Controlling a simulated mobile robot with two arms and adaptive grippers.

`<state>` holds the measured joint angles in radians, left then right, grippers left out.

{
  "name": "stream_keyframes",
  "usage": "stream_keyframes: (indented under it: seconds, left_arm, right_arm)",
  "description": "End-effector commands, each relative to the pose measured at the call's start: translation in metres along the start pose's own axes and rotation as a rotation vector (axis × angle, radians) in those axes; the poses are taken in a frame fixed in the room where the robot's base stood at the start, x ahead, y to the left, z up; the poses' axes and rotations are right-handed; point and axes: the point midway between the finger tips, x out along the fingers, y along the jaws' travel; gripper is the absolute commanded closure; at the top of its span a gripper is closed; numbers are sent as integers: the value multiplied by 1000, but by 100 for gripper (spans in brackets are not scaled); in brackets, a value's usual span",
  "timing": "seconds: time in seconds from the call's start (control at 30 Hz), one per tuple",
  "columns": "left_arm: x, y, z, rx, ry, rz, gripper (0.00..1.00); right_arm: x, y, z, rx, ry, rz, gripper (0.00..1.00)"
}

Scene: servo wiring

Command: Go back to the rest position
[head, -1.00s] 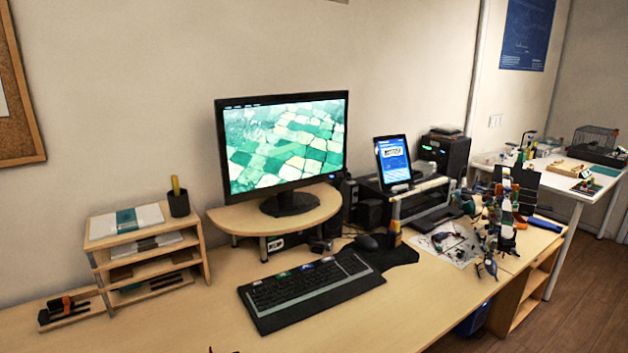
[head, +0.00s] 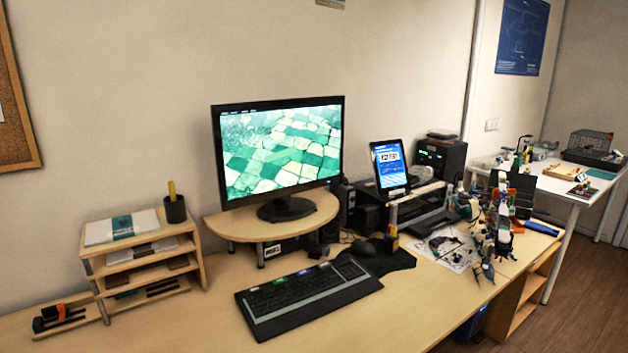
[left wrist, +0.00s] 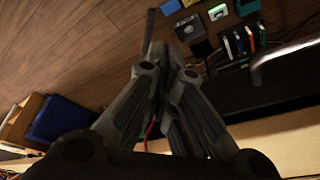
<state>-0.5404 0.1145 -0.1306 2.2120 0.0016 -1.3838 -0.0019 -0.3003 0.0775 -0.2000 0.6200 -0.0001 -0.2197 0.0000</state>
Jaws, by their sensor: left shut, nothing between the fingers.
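My left gripper (left wrist: 162,75) shows in the left wrist view. Its two dark fingers come together with no object visible between them. It hangs over the brown wooden floor (left wrist: 70,60). Neither gripper shows in the head view. My right gripper is in neither view now.
The wooden desk (head: 385,315) holds a monitor (head: 280,150), a keyboard (head: 305,297), a paper shelf (head: 145,255) and a tablet (head: 390,165). A cluttered robot-like assembly (head: 500,225) stands at the right. In the left wrist view, a blue bin (left wrist: 58,118) lies left and a dark edge right.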

Motion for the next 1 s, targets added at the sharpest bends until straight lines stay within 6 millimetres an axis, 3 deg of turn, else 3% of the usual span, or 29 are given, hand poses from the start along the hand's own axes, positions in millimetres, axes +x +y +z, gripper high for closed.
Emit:
stream_keyframes:
  seconds: [0.27, 0.4, 0.6, 0.8, 1.0]
  left_arm:
    - [99, 5, 34, 6, -48, 6, 100]
    - [149, 7, 64, 10, -71, 9, 100]
    - [208, 11, 118, 17, -107, 14, 100]
    - [250, 13, 182, 25, -140, 17, 100]
    - [272, 13, 246, 33, -169, 20, 100]
  right_arm:
    - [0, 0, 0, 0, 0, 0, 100]
    - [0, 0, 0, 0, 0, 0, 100]
    - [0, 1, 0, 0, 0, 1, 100]
    - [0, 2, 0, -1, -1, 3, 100]
    - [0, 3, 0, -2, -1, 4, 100]
